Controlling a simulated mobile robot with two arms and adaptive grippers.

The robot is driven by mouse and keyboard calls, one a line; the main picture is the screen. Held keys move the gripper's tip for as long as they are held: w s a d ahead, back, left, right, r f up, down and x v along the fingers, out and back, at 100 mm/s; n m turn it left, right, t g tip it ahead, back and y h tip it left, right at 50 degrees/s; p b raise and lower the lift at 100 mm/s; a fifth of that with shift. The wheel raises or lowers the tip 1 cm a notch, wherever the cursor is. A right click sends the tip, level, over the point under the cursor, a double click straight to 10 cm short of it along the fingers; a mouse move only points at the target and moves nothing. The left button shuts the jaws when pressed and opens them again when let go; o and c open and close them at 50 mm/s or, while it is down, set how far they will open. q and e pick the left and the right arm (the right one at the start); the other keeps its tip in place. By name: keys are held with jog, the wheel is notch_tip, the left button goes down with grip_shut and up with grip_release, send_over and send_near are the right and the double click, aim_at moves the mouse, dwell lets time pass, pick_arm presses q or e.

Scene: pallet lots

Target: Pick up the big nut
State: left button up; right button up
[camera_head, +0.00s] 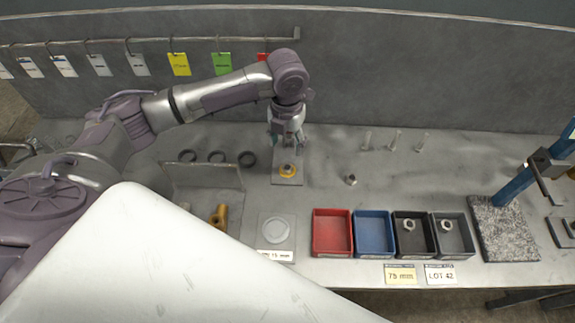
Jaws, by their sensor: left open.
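My left gripper (288,142) points down over a small grey plate (287,181), with its jaws open. A small metal nut (351,180) lies on the bench to the right of the plate. One grey nut (409,225) is in the black bin and another (446,226) is in the dark grey bin. I cannot tell which piece is the big nut. My right gripper is not in view.
A red bin (332,251) and a blue bin (373,251) look empty. Black rings (217,157) lie behind a low metal rack (204,175). A blue post stand (515,188) is at right.

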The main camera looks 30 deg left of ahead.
pick_arm(q)
send_over(287, 167)
notch_tip(287, 167, down, 4)
jog(key=shift+s+f, duration=0.1)
jog(key=shift+f, duration=0.05)
jog(key=shift+f+p, duration=0.3)
jog(key=shift+f, duration=0.15)
notch_tip(287, 167, down, 4)
jog(key=shift+d+f+p, duration=0.1)
jog(key=shift+f+p, duration=0.15)
jog(key=shift+p, duration=0.4)
jog(key=shift+f, duration=0.2)
jog(key=c, duration=1)
grip_shut()
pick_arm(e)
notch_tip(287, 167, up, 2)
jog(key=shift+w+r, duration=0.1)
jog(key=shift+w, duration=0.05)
